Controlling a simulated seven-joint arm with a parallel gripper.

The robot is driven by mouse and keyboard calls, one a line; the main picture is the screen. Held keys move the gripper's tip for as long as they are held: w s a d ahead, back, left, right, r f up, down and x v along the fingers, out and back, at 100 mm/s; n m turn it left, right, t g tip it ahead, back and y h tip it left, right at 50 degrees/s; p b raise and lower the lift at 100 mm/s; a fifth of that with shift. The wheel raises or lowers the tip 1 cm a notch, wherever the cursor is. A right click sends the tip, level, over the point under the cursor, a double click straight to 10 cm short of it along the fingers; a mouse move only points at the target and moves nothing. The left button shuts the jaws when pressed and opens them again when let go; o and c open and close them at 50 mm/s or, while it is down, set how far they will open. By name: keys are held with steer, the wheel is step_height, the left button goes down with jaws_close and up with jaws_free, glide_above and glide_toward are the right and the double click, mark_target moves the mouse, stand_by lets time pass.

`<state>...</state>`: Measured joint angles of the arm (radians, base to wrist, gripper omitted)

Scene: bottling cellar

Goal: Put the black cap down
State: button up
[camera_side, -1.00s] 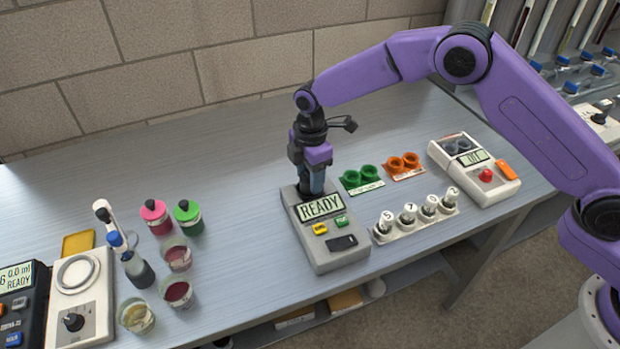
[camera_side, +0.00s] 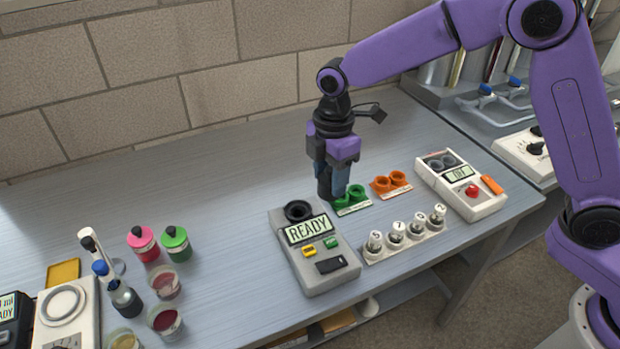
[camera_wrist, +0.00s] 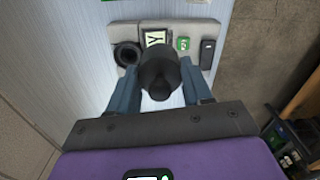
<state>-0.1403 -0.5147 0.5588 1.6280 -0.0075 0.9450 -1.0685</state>
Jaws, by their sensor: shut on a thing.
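My gripper (camera_side: 332,192) is shut on the black cap (camera_wrist: 159,76), a dark rounded piece that shows between the two fingers in the wrist view. In the side view the fingers hide most of the cap. The gripper is to the right of the grey READY meter (camera_side: 325,268), and its fingertips overlap the left cup of the green double holder (camera_side: 355,207) in the picture. I cannot tell the exact height above the table. The meter's round black well (camera_side: 298,211) is uncovered, and it also shows in the wrist view (camera_wrist: 127,53).
An orange double holder (camera_side: 391,184) and a white device with a red knob (camera_side: 461,187) stand to the right. A rack of numbered white-topped vials (camera_side: 405,241) is in front. Pink (camera_side: 144,243) and green-topped jars (camera_side: 176,243) stand left. The table behind the meter is clear.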

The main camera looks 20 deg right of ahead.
steer(key=s+d+f, duration=0.2)
steer(key=s+d, duration=1)
steer(key=d, duration=0.4)
steer(key=w+a+f, duration=0.1)
steer(key=w+f, duration=0.2)
steer(key=w, duration=0.1)
steer(key=w+a+f, duration=0.1)
steer(key=w+f, duration=0.2)
steer(key=w, duration=0.1)
steer(key=w+a+f, duration=0.1)
steer(key=w+f, duration=0.2)
steer(key=w, duration=0.1)
steer(key=shift+w+a+f, duration=0.1)
steer(key=shift+a+f, duration=0.1)
steer(key=shift+a, duration=0.2)
steer(key=shift+w+f, duration=0.15)
steer(key=shift+f, duration=0.1)
steer(key=shift+w+a+f, duration=0.1)
steer(key=shift+f, duration=1.5)
steer(key=shift+f, duration=0.1)
steer(key=o, duration=1)
